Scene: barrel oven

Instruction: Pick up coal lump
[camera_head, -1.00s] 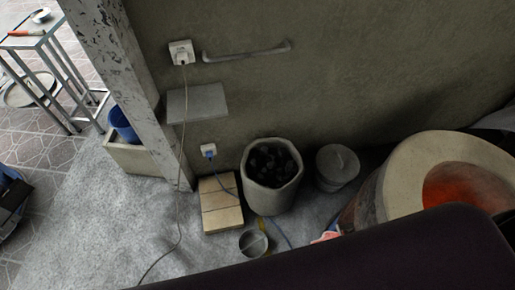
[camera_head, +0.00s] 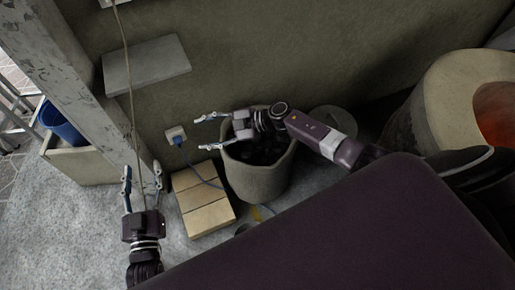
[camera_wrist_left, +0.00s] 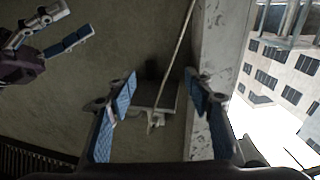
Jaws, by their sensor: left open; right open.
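Black coal lumps (camera_head: 262,157) lie inside a grey stone pot (camera_head: 258,183) by the wall in the head view. The single lumps are hard to tell apart. My right gripper (camera_head: 201,133) is open and empty, with its arm crossing above the pot and its fingertips pointing left past the rim; it partly hides the coal. My left gripper (camera_head: 141,170) is open and empty, left of the pot, fingers pointing away from me.
Pale blocks (camera_head: 204,203) lie left of the pot. A lidded grey container (camera_head: 335,122) and the round oven (camera_head: 440,95) are to the right. A wall shelf (camera_head: 145,67), a socket (camera_head: 176,133) with a cable, and a hanging cord (camera_head: 130,75) are near the left gripper.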

